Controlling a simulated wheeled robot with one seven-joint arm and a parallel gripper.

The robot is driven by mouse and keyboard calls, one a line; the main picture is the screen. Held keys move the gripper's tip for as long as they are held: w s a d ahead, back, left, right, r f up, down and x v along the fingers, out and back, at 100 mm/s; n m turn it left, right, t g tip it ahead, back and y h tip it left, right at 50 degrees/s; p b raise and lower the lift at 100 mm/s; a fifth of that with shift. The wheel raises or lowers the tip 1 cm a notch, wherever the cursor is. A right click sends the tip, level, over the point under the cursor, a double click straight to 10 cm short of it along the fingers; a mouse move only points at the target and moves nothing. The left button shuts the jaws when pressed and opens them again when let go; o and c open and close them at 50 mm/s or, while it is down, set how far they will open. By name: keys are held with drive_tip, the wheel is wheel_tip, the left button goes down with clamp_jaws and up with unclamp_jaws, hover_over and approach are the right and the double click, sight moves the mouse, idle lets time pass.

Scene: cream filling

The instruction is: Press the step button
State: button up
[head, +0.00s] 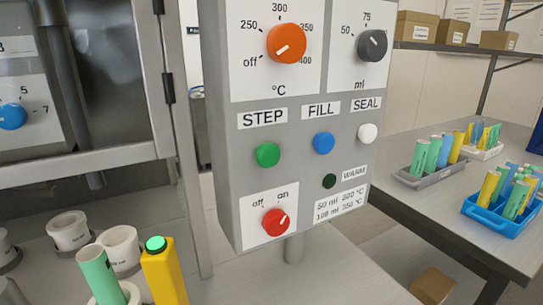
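The green STEP button (267,155) is a round button on the front of a grey control panel (222,120). It sits under the label STEP (262,119), at the left of a row of buttons. It stands out from the panel and nothing covers it. I cannot tell from this view whether it is pressed in. My gripper is not in view.
The blue FILL button (323,143) and white SEAL button (367,133) are to its right. A red off/on knob (276,222) is below, an orange temperature knob (286,43) above. A yellow green-topped block (164,276) stands at the lower left. Space before the panel looks free.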

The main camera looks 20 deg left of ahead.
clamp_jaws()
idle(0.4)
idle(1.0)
